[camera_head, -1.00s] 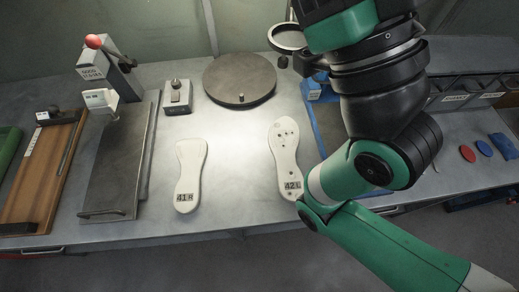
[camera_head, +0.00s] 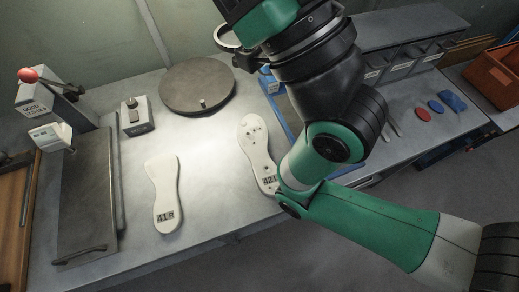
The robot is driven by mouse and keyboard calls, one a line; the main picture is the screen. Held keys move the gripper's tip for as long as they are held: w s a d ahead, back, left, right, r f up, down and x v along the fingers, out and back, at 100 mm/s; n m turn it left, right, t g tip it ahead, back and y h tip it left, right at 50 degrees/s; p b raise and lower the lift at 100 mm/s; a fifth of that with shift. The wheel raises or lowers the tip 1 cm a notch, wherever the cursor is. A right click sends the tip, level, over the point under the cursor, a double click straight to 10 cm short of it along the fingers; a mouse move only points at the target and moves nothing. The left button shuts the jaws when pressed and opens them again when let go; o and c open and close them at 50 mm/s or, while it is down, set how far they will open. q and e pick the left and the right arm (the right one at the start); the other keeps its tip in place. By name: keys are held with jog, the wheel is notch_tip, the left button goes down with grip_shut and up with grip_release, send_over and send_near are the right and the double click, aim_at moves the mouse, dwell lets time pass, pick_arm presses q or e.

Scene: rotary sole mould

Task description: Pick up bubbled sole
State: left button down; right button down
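A white sole marked with several dark spots (camera_head: 257,148), labelled 42 with a letter partly cut off, lies flat on the grey bench right of centre. Its lower end is close to my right arm in the picture; I cannot tell whether they touch. A plain white sole (camera_head: 164,190) labelled 41 R lies to its left, without visible spots. My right arm crosses the right half of the picture and rises to the top edge.
A dark round plate (camera_head: 198,86) stands behind the soles, with a small switch box (camera_head: 136,117) to its left. A dark metal tray (camera_head: 87,200) lies at left. Grey bins (camera_head: 415,50) and red and blue discs are at right. Bench between the soles is clear.

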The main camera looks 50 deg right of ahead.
pick_arm(q)
jog(key=c, duration=1.5)
grip_release()
jog(key=shift+c, duration=0.2)
jog(key=o, duration=1.5)
jog(key=shift+o, duration=0.2)
